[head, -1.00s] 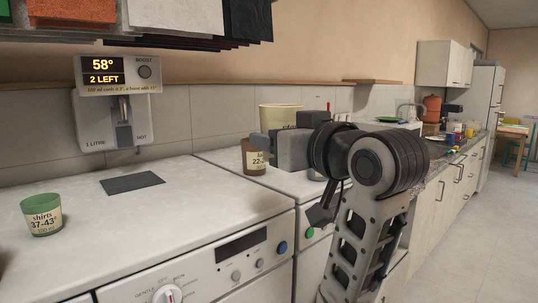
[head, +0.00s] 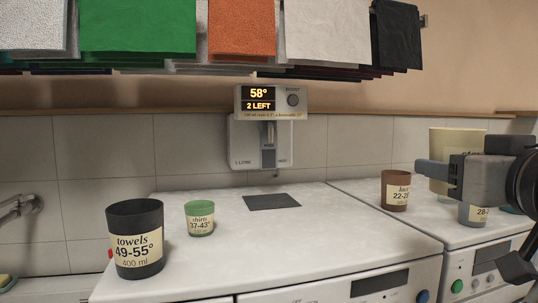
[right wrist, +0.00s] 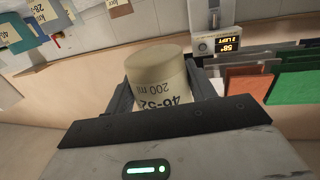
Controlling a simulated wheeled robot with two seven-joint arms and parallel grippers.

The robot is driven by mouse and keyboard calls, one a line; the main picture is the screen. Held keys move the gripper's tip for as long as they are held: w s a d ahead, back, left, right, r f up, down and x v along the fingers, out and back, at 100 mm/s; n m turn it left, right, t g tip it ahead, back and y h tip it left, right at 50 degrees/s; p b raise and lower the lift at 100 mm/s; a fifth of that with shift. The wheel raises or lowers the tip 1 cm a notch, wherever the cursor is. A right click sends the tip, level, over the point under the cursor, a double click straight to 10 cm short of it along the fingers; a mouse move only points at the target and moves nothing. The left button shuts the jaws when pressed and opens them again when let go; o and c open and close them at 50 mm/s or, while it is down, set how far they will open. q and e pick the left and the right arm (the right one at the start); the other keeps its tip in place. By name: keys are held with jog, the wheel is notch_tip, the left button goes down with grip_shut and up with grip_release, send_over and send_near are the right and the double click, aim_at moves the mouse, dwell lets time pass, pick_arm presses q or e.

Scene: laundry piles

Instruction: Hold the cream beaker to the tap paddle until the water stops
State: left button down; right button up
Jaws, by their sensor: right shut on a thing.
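My right gripper (head: 436,174) is at the right of the head view, shut on the cream beaker (head: 452,142). The gripper hides part of the beaker and its label. In the right wrist view the beaker (right wrist: 155,70) sits between the fingers; its label reads 46-52 and 200 ml. The tap (head: 240,143) is on the back wall, well left of the beaker and apart from it. The tap paddle (head: 268,157) hangs at its front. The tap's display (head: 259,98) reads 58° and 2 LEFT. My left gripper is not in view.
A dark mat (head: 271,202) lies below the tap on the white machine top (head: 300,235). A black towels beaker (head: 135,218) and green shirts beaker (head: 200,228) stand left of it. A brown beaker (head: 394,183) and grey beaker (head: 472,219) stand right. Folded cloths (head: 138,26) hang above.

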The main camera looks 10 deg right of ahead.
jog(key=shift+s+d, duration=0.1)
jog(key=shift+s, duration=0.5)
jog(key=shift+s+d+r+b, duration=0.1)
jog(key=shift+s+r+b, duration=0.4)
jog(key=shift+s+b, duration=0.35)
jog(key=s+r+b, duration=0.1)
jog(key=s+r, duration=0.2)
jog(key=s, duration=0.8)
jog(key=shift+s+d, duration=0.4)
